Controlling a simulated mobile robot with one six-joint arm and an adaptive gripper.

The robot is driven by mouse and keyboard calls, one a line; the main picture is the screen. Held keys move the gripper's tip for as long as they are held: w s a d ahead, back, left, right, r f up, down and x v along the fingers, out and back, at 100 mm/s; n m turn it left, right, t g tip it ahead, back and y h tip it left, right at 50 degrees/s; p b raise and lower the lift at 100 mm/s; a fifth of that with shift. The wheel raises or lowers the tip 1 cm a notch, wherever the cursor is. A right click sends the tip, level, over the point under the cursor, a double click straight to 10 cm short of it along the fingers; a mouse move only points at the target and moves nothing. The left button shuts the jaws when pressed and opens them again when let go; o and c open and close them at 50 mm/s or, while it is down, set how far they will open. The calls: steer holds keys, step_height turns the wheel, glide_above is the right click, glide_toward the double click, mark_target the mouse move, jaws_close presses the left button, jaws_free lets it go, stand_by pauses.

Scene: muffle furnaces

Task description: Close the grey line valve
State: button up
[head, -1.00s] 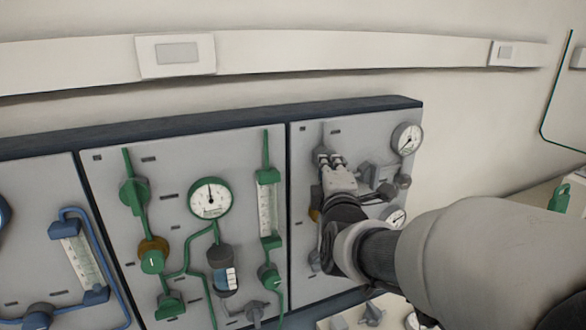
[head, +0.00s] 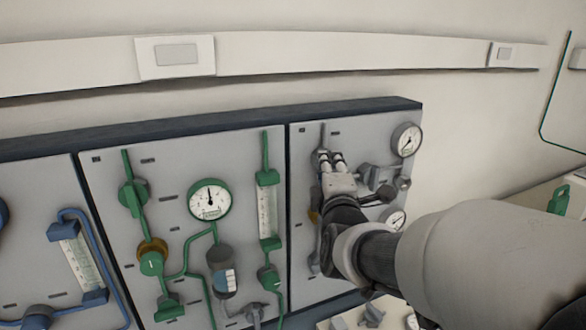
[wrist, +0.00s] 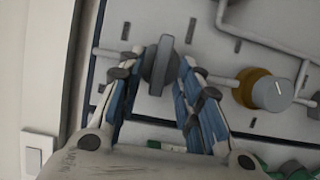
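The grey line valve handle (wrist: 160,65), a flat grey bar on a round base, sits on a grey pipe of the right-hand panel. In the wrist view the bar stands crosswise to the pipe. My gripper (wrist: 160,72) has its fingers on either side of the handle, with a narrow gap at the left finger; whether the right finger touches is unclear. In the head view my gripper (head: 331,160) is at the top left of the right panel (head: 350,135) and covers most of the valve.
A grey knob with a yellow collar (wrist: 264,90) is on the same pipe, right of my fingers in the wrist view. Two gauges (head: 407,139) are at the panel's right edge. The green-piped panel (head: 185,205) is to the left.

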steer(key=s, duration=0.7)
steer(key=shift+s+a, duration=0.2)
steer(key=shift+a, duration=0.05)
steer(key=s+f+m+g, duration=0.4)
steer(key=s+f+m, duration=0.1)
steer(key=s, duration=0.4)
steer(key=s+d+f+m+g, duration=0.1)
steer(key=s+f+m+g, duration=0.4)
steer(key=s, duration=0.4)
steer(key=s+d+f+m+g+y, duration=0.1)
steer(key=s+f+m+g, duration=0.3)
steer(key=s+m, duration=0.3)
steer(key=s+f, duration=0.1)
steer(key=s, duration=0.1)
steer(key=shift+s+f, duration=0.35)
steer(key=shift+s, duration=0.05)
